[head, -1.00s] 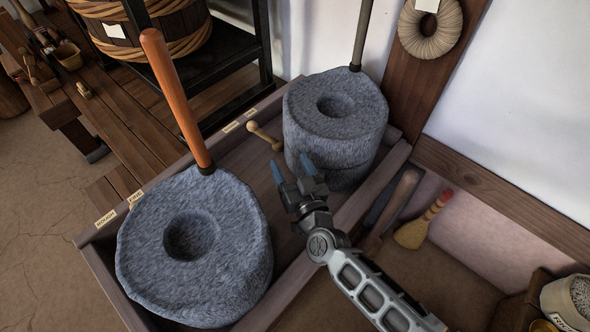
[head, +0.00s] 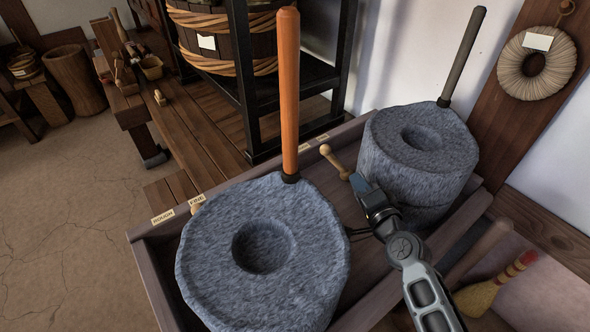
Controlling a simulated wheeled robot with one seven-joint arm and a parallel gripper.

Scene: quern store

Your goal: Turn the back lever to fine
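The back lever (head: 335,163) is a short pale wooden rod with a round knob, in the head view. It sticks out to the left from beside the back millstone (head: 418,155), and its knob points at the trough's back-left edge. Two small pale labels (head: 314,142) sit on that edge near the knob; their words are too small to read. My gripper (head: 357,182) is low by the lever's inner end, left of the back stone.
The front millstone (head: 215,265) with an upright orange handle (head: 288,90) stands close on the left. Labels reading rough and fine (head: 197,200) are on the edge beside it. A grey handle (head: 463,55) rises from the back stone. The trough wall (head: 455,240) runs along the right.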

